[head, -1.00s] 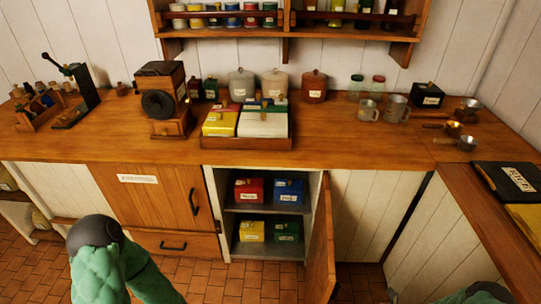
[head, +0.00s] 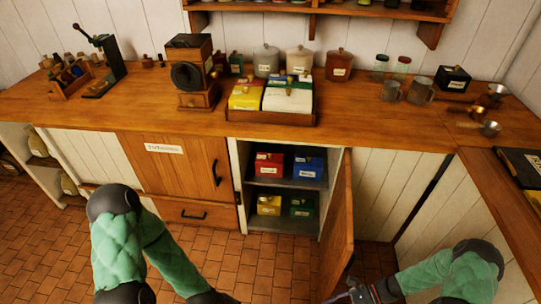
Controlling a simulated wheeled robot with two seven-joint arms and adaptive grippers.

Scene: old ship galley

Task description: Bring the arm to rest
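My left arm, in a green quilted sleeve with dark joints, comes in at the lower left of the head view and bends down to the bottom edge. Its gripper is below the picture. My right arm, in the same green sleeve, reaches in from the lower right toward the left. The dark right gripper (head: 352,294) shows partly at the bottom edge, close to the lower part of the open cabinet door (head: 338,225). Its fingertips are too dark and cut off to tell whether they are open. I see nothing held in it.
The open cabinet (head: 234,180) holds red, blue, yellow and green boxes on two shelves. On the wooden counter (head: 370,125) stand a coffee grinder (head: 190,62), a box tray (head: 268,116), canisters and metal cups. The tiled floor (head: 60,245) at left is clear.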

